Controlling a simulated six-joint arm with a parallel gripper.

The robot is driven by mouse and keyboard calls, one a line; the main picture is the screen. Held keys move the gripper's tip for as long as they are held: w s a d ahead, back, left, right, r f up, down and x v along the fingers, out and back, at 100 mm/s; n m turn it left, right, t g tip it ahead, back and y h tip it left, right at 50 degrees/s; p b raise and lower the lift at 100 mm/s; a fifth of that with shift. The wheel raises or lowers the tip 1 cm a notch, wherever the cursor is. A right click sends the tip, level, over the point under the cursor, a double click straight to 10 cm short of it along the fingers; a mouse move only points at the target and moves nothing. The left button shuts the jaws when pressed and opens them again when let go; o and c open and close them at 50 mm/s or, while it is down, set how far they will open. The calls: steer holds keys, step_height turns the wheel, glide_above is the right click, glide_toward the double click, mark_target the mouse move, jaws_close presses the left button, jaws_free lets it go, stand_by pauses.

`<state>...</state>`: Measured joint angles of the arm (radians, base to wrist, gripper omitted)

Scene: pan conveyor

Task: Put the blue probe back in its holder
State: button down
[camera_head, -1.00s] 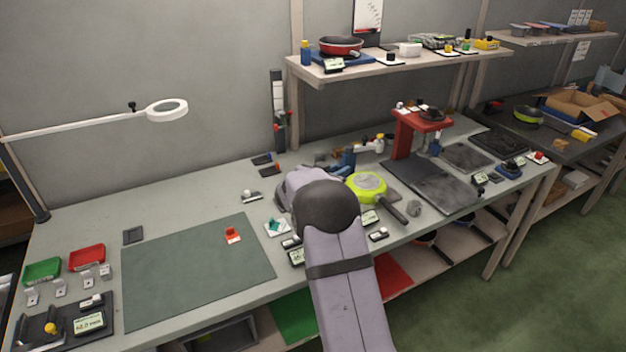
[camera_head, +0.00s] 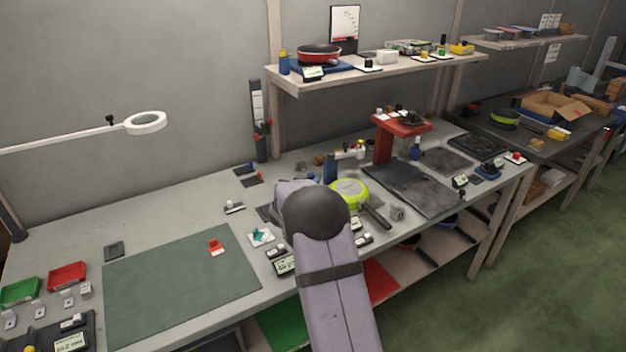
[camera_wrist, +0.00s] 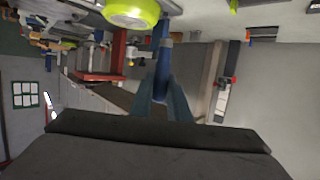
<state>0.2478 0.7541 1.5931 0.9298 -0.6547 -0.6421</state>
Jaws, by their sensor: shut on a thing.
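In the wrist view my gripper (camera_wrist: 162,103) is shut on the blue probe (camera_wrist: 163,62), a slim blue shaft with a greyish band, standing between the two fingers. In the head view my own arm hides the gripper. A blue upright piece (camera_head: 330,168) shows just beyond my arm, beside a small white bracket with a yellow top (camera_head: 352,152); I cannot tell whether it is the probe or part of a stand. I cannot make out the probe's holder with certainty.
A lime-green pan (camera_head: 349,193) lies right of my arm; it also tops the wrist view (camera_wrist: 132,12). A red press stand (camera_head: 384,145) rises behind. A shelf (camera_head: 400,73) overhangs the back. The green mat (camera_head: 180,285) at left is mostly clear.

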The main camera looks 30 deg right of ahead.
steer(key=shift+r, duration=0.15)
steer(key=shift+f+b, duration=1.8)
steer(key=shift+f, duration=1.2)
steer(key=shift+f+b, duration=1.55)
steer(key=shift+f, duration=1.3)
stand_by(0.6)
steer(key=c, duration=1.6)
jaws_free()
steer(key=shift+a, duration=0.1)
steer(key=shift+b+v, duration=0.55)
steer(key=shift+v, duration=3.1)
